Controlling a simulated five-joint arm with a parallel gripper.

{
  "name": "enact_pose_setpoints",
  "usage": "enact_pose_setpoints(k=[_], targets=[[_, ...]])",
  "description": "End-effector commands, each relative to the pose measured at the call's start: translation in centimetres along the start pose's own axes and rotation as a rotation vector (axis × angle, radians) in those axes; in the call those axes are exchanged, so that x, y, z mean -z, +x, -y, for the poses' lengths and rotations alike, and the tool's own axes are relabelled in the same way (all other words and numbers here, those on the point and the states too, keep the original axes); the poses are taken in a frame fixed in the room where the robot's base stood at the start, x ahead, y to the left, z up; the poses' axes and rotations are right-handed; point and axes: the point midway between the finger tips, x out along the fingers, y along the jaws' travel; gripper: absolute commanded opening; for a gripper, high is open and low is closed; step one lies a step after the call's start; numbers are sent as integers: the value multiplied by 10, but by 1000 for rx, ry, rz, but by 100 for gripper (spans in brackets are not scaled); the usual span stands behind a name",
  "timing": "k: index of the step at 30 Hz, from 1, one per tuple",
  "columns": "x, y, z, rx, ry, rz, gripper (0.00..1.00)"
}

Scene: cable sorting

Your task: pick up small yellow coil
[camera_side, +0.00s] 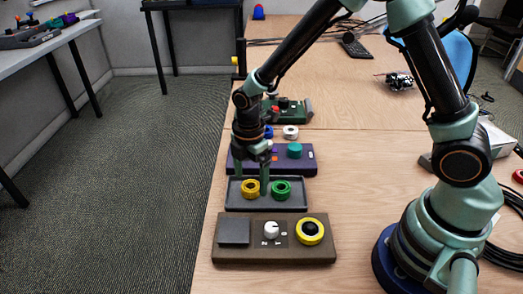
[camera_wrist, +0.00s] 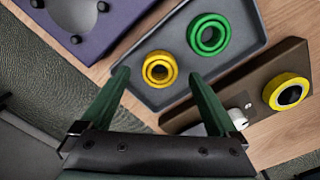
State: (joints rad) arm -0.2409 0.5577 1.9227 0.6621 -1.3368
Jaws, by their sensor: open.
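The small yellow coil (camera_side: 250,188) lies in a dark grey tray (camera_side: 240,206), to the left of a green coil (camera_side: 281,188). In the wrist view the small yellow coil (camera_wrist: 159,69) sits ahead of my gripper, roughly between the lines of its two green fingers, with the green coil (camera_wrist: 208,34) up and to the right. My gripper (camera_side: 251,184) hangs over the tray in the side view. In the wrist view my gripper (camera_wrist: 163,75) is open, with nothing between its fingers. The fingers appear apart from the coil; their exact height above the tray is unclear.
A brown box (camera_side: 258,250) in front of the tray has a white knob (camera_side: 271,230) and a larger yellow ring (camera_side: 310,232). A purple box (camera_side: 305,165) stands behind the tray, and a green device (camera_side: 297,112) farther back. The table's left edge is close.

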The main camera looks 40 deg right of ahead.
Motion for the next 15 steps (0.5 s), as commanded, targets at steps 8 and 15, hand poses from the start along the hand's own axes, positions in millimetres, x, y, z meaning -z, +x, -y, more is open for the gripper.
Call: enact_pose_setpoints(k=[8,15], targets=[[0,18,0,-1,0,0,95],[0,18,0,-1,0,0,61]])
